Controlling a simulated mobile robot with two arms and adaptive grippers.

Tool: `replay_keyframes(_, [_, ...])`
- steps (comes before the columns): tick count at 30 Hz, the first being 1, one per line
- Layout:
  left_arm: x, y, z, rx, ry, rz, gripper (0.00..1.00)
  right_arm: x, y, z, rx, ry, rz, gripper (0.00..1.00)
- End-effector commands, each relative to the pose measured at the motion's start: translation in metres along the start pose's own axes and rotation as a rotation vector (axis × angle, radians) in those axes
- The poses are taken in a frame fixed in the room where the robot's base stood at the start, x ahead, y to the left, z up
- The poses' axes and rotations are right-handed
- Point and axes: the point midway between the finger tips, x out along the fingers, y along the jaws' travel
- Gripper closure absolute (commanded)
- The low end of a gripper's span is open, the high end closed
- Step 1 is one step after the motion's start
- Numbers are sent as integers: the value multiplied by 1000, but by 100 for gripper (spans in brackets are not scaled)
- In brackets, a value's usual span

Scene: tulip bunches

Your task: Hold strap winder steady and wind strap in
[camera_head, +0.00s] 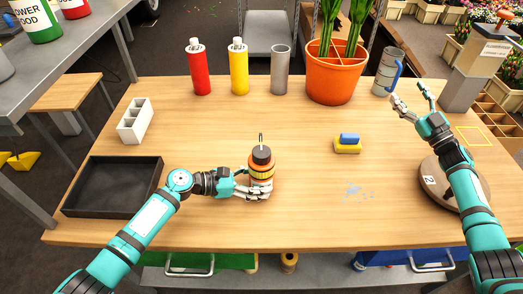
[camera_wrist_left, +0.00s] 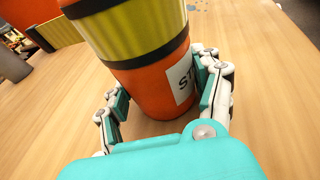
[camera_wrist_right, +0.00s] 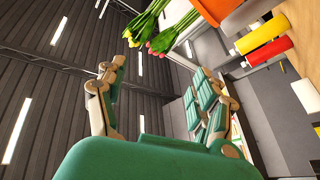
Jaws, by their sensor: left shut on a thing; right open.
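The strap winder (camera_head: 261,168) is an orange cylinder with a yellow band and a dark top, standing upright on the wooden table.
A black tray (camera_head: 113,213) and white divided holder (camera_head: 134,135) are at left. Red (camera_head: 199,70) and yellow (camera_head: 239,70) bottles, a grey cylinder (camera_head: 280,72) and an orange pot (camera_head: 335,82) line the back. A yellow-blue sponge (camera_head: 348,146) lies right of the winder.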

Motion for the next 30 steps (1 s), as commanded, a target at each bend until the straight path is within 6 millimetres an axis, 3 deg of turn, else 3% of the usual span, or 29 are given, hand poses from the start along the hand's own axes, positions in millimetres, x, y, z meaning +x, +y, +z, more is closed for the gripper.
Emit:
replay_keyframes(1, [0, 0, -2, -2, 3, 1, 60, 23, -34, -22, 64, 66, -110, 31])
replay_keyframes(5, [0, 0, -2, -2, 3, 1, 60, 55, -130, -72, 250, 164, -450, 31])
replay_keyframes(6, [0, 0, -2, -2, 3, 1, 60, 43, -165, -70, 304, 155, -561, 31])
replay_keyframes(9, [-1, 0, -2, -2, 3, 1, 60, 20, -231, -81, 415, 128, -811, 31])
replay_keyframes(12, [0, 0, -2, -2, 3, 1, 60, -4, -279, -87, 497, 80, -1011, 31])
replay_keyframes(15, [0, 0, -2, -2, 3, 0, 60, -24, -307, -90, 551, 29, -1147, 31])
replay_keyframes(19, [0, 0, -2, -2, 3, -1, 60, -36, -326, -93, 582, -6, -1228, 31])
replay_keyframes(23, [0, -1, -2, -2, 3, -1, 60, -33, -340, -97, 588, -11, -1239, 31])
replay_keyframes(30, [0, -1, -2, -3, 2, -2, 60, -16, -382, -112, 588, -7, -1236, 31])
